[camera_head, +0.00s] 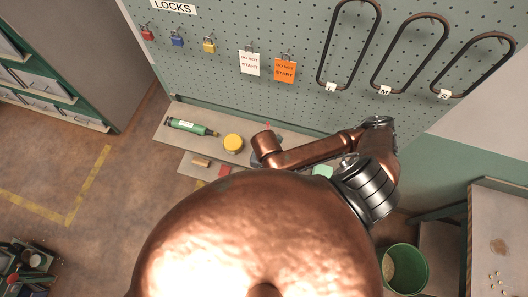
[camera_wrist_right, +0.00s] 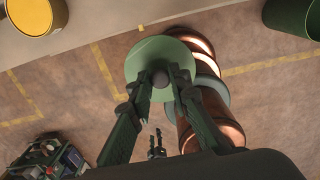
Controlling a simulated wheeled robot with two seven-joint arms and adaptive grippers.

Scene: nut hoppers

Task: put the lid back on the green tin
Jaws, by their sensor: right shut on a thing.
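My right gripper (camera_wrist_right: 160,80) is shut on the small grey knob of a round green lid (camera_wrist_right: 152,59), shown in the right wrist view. The lid hangs clear over the floor in that view. In the head view my right arm hides the gripper and the lid. I cannot make out the green tin for sure: a pale green patch (camera_head: 322,170) shows beside my arm, mostly covered. A small dark forked shape (camera_wrist_right: 155,143) in the right wrist view looks like my left gripper, too small to read.
A yellow tin (camera_head: 233,143) and a green cylinder (camera_head: 188,127) are on the bench (camera_head: 170,142) below the pegboard. The yellow tin also shows in the right wrist view (camera_wrist_right: 36,14). A green bin (camera_head: 404,268) stands at right. Open floor lies at left.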

